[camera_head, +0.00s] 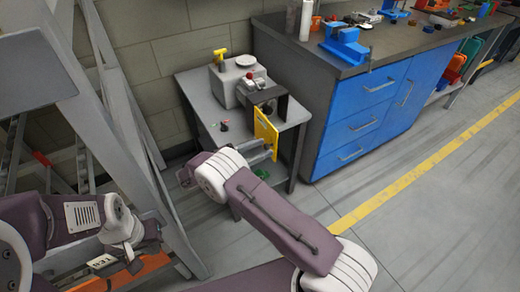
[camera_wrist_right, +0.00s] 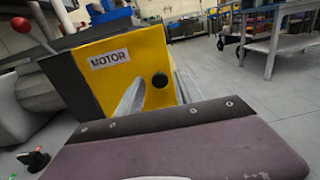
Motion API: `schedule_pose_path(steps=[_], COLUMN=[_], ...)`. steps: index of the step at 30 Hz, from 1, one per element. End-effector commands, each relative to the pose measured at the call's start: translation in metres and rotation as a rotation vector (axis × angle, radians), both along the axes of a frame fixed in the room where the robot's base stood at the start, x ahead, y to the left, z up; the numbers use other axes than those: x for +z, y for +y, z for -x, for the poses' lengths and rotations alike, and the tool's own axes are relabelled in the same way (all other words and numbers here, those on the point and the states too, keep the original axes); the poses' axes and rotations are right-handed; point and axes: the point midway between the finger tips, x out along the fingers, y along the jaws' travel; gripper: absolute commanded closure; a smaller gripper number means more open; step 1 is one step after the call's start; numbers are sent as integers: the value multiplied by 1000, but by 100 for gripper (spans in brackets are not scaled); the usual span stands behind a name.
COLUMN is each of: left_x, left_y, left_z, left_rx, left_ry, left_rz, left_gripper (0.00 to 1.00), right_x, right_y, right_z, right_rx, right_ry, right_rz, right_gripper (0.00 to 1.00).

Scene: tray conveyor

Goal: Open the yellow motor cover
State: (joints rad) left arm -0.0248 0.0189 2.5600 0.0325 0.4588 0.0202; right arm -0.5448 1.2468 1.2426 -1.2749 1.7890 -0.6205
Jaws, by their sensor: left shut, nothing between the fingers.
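The yellow motor cover (camera_head: 265,131) is an upright panel at the front of a dark housing (camera_head: 268,96) on the small grey table. In the right wrist view the cover (camera_wrist_right: 112,66) reads "MOTOR" and has a black round knob (camera_wrist_right: 159,80) near its right side. My right gripper (camera_wrist_right: 156,92) is at the cover with its metal fingers apart, one on each side of the knob. I cannot tell whether they touch it. In the head view my right gripper (camera_head: 259,154) is partly hidden by its arm. My left gripper (camera_head: 134,266) is shut and empty at lower left, far from the cover.
A grey machine (camera_head: 236,80) with a red-ball lever stands behind the housing. A blue workbench (camera_head: 365,110) stands close on the right. A grey slanted frame (camera_head: 110,120) stands at left.

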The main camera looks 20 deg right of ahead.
Motion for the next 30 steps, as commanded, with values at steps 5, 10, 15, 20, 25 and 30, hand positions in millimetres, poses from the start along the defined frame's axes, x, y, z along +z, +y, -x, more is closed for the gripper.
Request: schedule_pose_path(steps=[5,10,15,20,25,30], left_x=[2,15,26,34,43,51], left_y=[0,0,0,0,0,0], left_z=[0,0,0,0,0,0], left_rx=[0,0,0,0,0,0], left_ry=[0,0,0,0,0,0], left_rz=[0,0,0,0,0,0], left_gripper=[100,100,100,100,100,100], right_x=[4,35,58,71,88,103], right_y=[0,0,-13,-29,-46,-62], right_z=[0,0,17,36,57,79], right_rx=[1,0,-1,-1,-1,0], right_ry=[-1,-3,3,2,2,1], right_rz=[0,-1,2,1,1,0], right_gripper=[56,56,56,56,56,56])
